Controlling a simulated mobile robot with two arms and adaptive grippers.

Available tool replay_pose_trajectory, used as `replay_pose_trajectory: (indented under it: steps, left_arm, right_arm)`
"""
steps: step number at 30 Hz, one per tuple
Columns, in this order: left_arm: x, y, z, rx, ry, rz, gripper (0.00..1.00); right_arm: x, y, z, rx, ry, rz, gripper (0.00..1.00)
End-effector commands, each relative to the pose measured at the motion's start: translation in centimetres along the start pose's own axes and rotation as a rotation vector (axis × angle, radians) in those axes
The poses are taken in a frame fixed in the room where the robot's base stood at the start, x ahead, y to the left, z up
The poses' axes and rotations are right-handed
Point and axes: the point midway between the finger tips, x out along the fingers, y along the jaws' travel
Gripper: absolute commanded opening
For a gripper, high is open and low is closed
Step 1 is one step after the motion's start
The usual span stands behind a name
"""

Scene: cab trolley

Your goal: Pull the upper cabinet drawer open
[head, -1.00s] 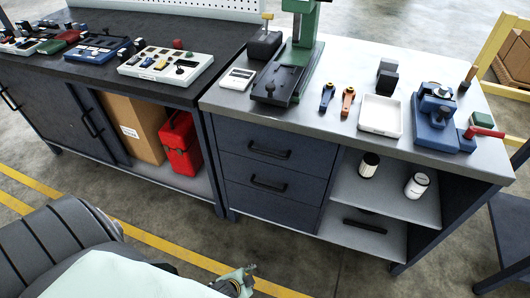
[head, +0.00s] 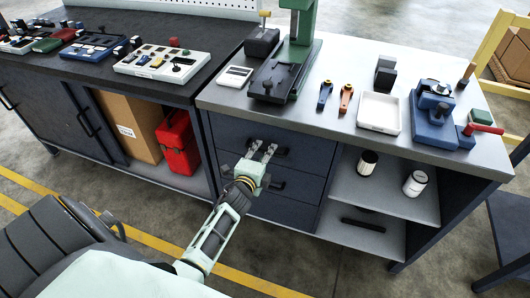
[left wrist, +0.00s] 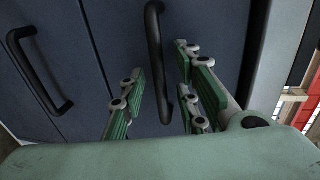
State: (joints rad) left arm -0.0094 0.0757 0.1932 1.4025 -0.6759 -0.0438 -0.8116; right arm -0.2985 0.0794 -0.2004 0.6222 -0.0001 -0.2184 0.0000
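The upper cabinet drawer (head: 312,156) is a dark blue front under the grey worktop, and it looks shut. Its black bar handle (left wrist: 155,55) stands between the fingers of my left gripper (left wrist: 165,95) in the left wrist view. The green-padded fingers are apart, one on each side of the bar, with a visible gap. In the head view my left gripper (head: 264,148) is in front of the upper drawer and hides part of its handle. The lower drawer's handle (left wrist: 40,72) shows at left in the wrist view. My right gripper is not in view.
The worktop (head: 225,98) carries a green press (head: 300,30), a white tray (head: 379,113) and a blue vise (head: 433,110). Open shelves with two jars (head: 416,183) are right of the drawers. A red case (head: 178,145) stands at left. The floor in front is clear.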

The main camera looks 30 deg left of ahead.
Motion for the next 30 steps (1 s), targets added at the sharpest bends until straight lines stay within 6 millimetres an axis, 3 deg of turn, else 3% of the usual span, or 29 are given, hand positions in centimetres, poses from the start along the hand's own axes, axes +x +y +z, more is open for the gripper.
replay_pose_trajectory:
  steps: [4, 12, 22, 30]
  left_arm:
    - [1.09, 0.06, 0.02, 0.0, 0.0, 0.001, 0.29]
    - [1.25, 0.05, 0.02, 0.0, 0.0, 0.001, 0.29]
    - [1.23, 0.06, 0.01, -0.001, 0.0, 0.001, 0.01]
    - [1.22, 0.06, 0.01, -0.001, 0.0, 0.001, 0.0]
  right_arm:
    - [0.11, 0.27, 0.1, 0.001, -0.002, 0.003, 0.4]
    - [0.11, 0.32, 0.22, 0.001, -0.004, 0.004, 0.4]
    - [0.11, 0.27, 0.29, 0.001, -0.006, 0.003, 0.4]
    - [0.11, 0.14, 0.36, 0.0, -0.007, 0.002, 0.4]
